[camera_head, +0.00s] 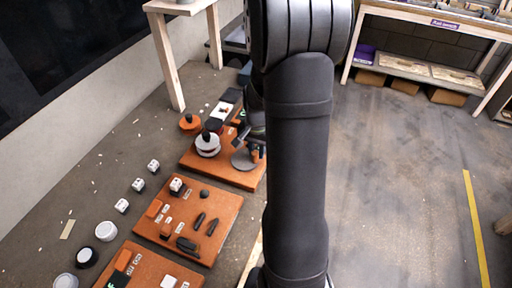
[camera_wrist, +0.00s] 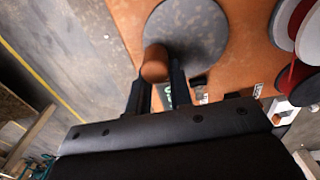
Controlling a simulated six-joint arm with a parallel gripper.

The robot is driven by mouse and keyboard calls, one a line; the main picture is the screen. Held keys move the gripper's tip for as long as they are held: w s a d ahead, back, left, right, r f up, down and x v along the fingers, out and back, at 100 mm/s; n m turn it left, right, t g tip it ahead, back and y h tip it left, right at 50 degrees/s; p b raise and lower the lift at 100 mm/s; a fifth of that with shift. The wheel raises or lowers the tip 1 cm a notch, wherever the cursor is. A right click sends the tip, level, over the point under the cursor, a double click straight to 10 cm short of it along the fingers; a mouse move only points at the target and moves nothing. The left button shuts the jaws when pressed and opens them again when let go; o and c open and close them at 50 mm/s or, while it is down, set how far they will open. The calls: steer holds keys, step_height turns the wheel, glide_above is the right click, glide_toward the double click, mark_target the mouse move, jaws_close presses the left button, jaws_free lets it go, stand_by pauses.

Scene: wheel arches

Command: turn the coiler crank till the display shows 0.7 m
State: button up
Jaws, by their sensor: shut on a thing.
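The coiler crank is a grey disc (camera_wrist: 200,30) with a brown knob (camera_wrist: 155,62) near its rim, on an orange board. In the wrist view my gripper (camera_wrist: 158,75) is shut on the knob, one finger on each side. There my gripper (camera_head: 257,140) is partly hidden by my arm. A green-lit patch (camera_wrist: 167,117), perhaps the display, shows between the fingers; its reading cannot be made out.
Grey and red spool discs (camera_wrist: 300,30) stand beside the crank. Nearer boards (camera_head: 185,215) carry buttons and dark levers. White cubes (camera_head: 138,184) and round pucks (camera_head: 106,231) lie to the left. A wooden table (camera_head: 168,60) stands behind; the floor on the right is clear.

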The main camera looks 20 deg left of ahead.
mark_target(243, 162)
steer(key=shift+s+d, duration=0.2)
steer(key=shift+s, duration=0.35)
jaws_close()
steer(key=shift+s+a, duration=0.6)
steer(key=shift+s, duration=0.1)
steer(key=shift+s+a, duration=0.25)
steer(key=shift+a, duration=0.35)
steer(key=shift+s+a, duration=0.2)
steer(key=shift+a, duration=0.4)
